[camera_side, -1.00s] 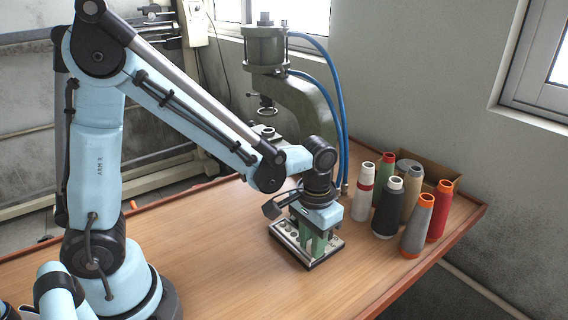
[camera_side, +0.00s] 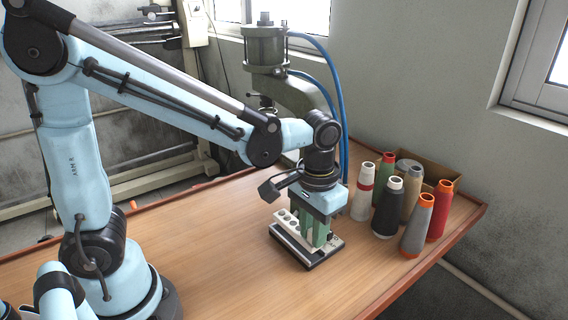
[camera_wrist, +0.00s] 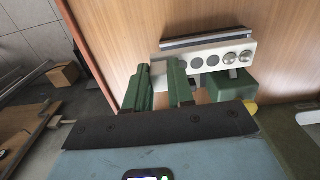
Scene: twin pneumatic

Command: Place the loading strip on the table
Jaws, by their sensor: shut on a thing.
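The loading strip (camera_side: 287,224) is a pale bar with a row of round holes. In the side view my gripper (camera_side: 315,240), with green fingers pointing down, is shut on it. The strip sits just above a dark, silver-edged tray (camera_side: 323,254) on the table (camera_side: 210,250). The fingers hide the middle of the strip. In the wrist view the strip (camera_wrist: 212,59) shows beyond the green fingers, with several round holes, some grey and some shiny. A grey bar with a dark edge, probably the tray (camera_wrist: 205,40), lies along its far side.
Several thread cones, among them a black one (camera_side: 388,210) and a grey one (camera_side: 417,228), stand right of my gripper beside a cardboard box (camera_side: 432,183). A green press (camera_side: 266,50) with blue hoses stands behind. The table's left and front are clear.

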